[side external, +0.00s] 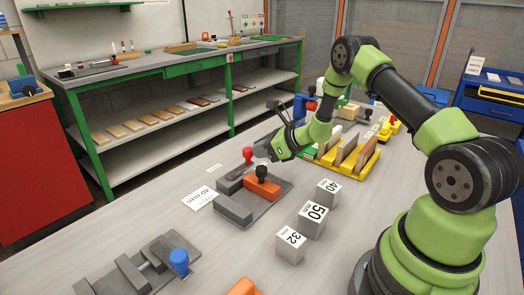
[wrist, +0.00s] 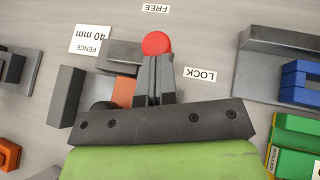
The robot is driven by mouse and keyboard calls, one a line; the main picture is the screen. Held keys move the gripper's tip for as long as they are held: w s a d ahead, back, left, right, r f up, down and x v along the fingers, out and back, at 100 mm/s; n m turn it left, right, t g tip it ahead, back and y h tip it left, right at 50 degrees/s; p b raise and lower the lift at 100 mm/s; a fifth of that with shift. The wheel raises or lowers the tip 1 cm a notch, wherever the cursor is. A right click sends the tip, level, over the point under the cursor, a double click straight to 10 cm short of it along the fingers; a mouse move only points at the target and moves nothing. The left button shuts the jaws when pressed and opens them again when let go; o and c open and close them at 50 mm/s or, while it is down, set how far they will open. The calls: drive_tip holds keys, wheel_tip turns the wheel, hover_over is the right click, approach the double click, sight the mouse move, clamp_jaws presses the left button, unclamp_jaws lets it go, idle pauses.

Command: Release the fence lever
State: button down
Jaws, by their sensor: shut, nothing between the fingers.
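The fence lever shows as a red ball knob (wrist: 156,43) in the wrist view. It lies between a FREE label (wrist: 155,8) and a LOCK label (wrist: 200,75); its shaft is hidden. My gripper (wrist: 154,62) is shut and empty, its fingertips right beside the knob; I cannot tell if they touch. In the side view the red knob (side external: 247,154) stands over the grey fence fixture (side external: 235,209), with my gripper (side external: 264,152) just right of it. An orange block (side external: 262,188) with a black knob (side external: 262,171) sits in the fixture, partly hidden in the wrist view.
A "FENCE 40 mm" card (side external: 200,199) lies left of the fixture. Blocks marked 40 (side external: 328,193), 50 (side external: 312,221) and 32 (side external: 291,246) stand to the right. A yellow rack (side external: 350,160) holds boards behind. A blue-knobbed fixture (side external: 150,265) is in front.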

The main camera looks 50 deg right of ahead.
drive_tip(key=shift+w, duration=0.15)
drive_tip(key=shift+w+d+n+g+y, duration=0.15)
drive_tip(key=shift+w+n+g+y, duration=0.1)
drive_tip(key=shift+w+n+y, duration=0.3)
drive_tip(key=shift+w+d+n+g+y, duration=0.15)
drive_tip(key=shift+w+n+g+y, duration=0.15)
drive_tip(key=shift+n+y, duration=0.3)
drive_tip(key=shift+w, duration=1.5)
drive_tip(key=shift+w+a, duration=0.35)
drive_tip(key=shift+w, duration=0.45)
drive_tip(key=shift+w+a, duration=0.3)
drive_tip(key=shift+w, duration=0.5)
drive_tip(key=shift+w+a, duration=0.75)
drive_tip(key=shift+w, duration=0.2)
drive_tip(key=v, duration=0.9)
drive_tip(key=shift+s+r, duration=0.2)
drive_tip(key=shift+s, duration=0.15)
drive_tip(key=shift+d, duration=0.1)
